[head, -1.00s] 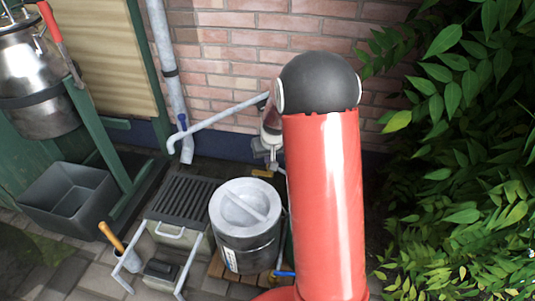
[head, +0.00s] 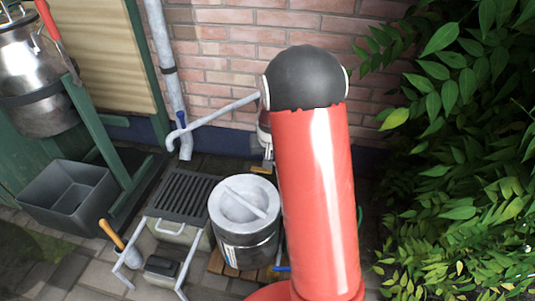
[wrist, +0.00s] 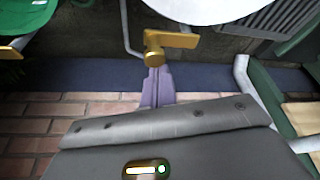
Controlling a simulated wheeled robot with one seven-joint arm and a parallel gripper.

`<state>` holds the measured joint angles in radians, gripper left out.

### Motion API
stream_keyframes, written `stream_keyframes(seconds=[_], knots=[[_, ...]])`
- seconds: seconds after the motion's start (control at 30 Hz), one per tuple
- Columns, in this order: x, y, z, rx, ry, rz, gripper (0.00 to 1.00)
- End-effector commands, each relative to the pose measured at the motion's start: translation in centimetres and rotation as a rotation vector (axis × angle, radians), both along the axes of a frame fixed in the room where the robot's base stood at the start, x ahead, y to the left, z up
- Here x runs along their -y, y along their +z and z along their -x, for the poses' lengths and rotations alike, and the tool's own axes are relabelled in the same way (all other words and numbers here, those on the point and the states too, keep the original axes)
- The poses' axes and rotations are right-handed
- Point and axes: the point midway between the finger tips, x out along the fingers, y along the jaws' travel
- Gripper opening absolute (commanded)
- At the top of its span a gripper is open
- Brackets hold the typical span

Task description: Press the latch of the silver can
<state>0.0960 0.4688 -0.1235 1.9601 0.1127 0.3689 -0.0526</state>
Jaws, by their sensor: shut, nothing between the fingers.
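The silver can (head: 246,237) stands on wooden slats in the head view, with a pale round lid crossed by a bar. In the wrist view, a pale rounded surface (wrist: 205,8), probably this can's lid, is cut off at the top. A brass latch (wrist: 175,41) sits just beyond it, and a small yellow piece of it shows behind the can in the head view (head: 262,169). My gripper (wrist: 154,72) is shut and empty, its tips right at the latch's knob. I cannot tell whether they touch. My red arm covers the can's right side.
A dark grate (head: 185,197) on a box stands left of the can. A grey bin (head: 67,195) and a metal churn (head: 38,85) are farther left. A brick wall (head: 230,60) is behind, and leafy bushes (head: 460,170) fill the right. A green object (wrist: 28,15) shows in the wrist view.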

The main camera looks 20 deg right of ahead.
Motion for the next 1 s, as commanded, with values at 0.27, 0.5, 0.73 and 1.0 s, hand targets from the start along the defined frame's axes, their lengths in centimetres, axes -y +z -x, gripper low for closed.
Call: stream_keyframes(seconds=[0.27,0.5,0.73,1.0], knots=[[-0.3,0.1,0.5,-0.004,-0.084,0.001,0.00],[-0.8,0.3,1.2,-0.006,-0.258,0.003,0.00],[-1.5,0.4,1.9,-0.005,-0.477,0.004,0.00],[-2.3,0.4,2.6,-0.004,-0.735,0.005,0.00]])
